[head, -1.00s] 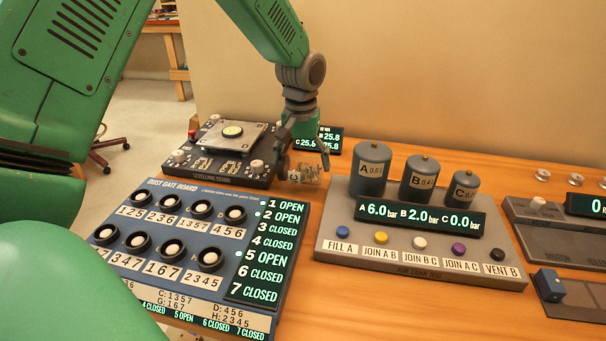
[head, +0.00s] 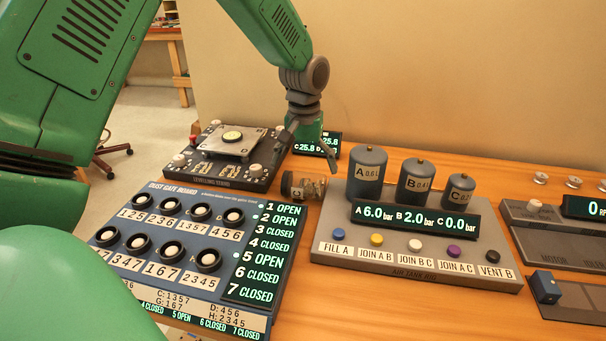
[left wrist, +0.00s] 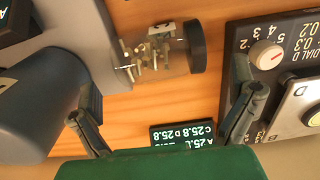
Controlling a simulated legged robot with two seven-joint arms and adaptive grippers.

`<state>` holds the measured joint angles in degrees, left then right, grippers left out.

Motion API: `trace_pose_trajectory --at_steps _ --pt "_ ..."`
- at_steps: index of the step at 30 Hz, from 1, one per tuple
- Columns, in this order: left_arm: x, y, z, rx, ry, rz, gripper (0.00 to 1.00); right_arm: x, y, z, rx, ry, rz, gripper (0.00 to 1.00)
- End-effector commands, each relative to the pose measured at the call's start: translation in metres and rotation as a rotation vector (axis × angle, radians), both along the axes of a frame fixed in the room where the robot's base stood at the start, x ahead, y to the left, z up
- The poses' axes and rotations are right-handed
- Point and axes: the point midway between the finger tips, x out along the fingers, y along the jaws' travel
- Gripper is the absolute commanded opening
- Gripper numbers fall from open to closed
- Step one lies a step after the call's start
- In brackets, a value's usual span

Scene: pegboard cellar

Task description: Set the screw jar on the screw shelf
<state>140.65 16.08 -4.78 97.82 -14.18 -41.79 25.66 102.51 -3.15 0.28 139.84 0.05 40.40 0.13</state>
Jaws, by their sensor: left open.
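The screw jar (head: 310,188), clear with a dark lid and several screws inside, lies on its side on the wooden bench between the dust gate board and the air tank rig. It also shows in the left wrist view (left wrist: 158,55), its dark lid to the right. My left gripper (head: 308,153) is open and empty, just behind and above the jar, its fingers apart from it. Both fingers also show in the left wrist view (left wrist: 160,112), with the jar beyond their tips. I see no screw shelf in these frames. My right gripper is not in view.
The dust gate board (head: 200,292) is at front left, the levelling stand (head: 247,177) behind it. The air tank rig (head: 410,270) stands close right of the jar. A small display (head: 331,141) stands behind my gripper. Bare bench (head: 300,270) lies between board and rig.

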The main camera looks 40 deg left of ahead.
Motion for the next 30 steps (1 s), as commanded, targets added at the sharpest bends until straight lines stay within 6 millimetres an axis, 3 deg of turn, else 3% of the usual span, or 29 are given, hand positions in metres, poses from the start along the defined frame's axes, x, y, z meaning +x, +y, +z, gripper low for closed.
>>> trace_pose_trajectory --at_steps 1,6,13,15,17,23,30 --pt "0.001 0.000 0.014 0.001 -0.006 0.000 1.00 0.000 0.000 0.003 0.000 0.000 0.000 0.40" --pt "0.001 0.003 0.050 -0.002 -0.005 -0.001 1.00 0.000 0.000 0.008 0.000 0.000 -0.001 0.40" --pt "0.001 0.003 0.080 -0.003 -0.001 0.000 1.00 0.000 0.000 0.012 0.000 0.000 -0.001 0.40" --pt "0.001 0.003 0.084 -0.003 -0.001 -0.005 0.80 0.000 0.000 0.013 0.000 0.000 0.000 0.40" --pt "0.001 0.003 0.086 -0.003 0.001 -0.030 0.80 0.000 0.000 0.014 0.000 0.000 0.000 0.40" --pt "0.003 0.002 0.087 -0.003 0.002 -0.340 0.80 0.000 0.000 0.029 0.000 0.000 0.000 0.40" --pt "0.004 0.004 0.082 -0.007 0.003 -0.941 0.80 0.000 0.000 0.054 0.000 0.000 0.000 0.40"
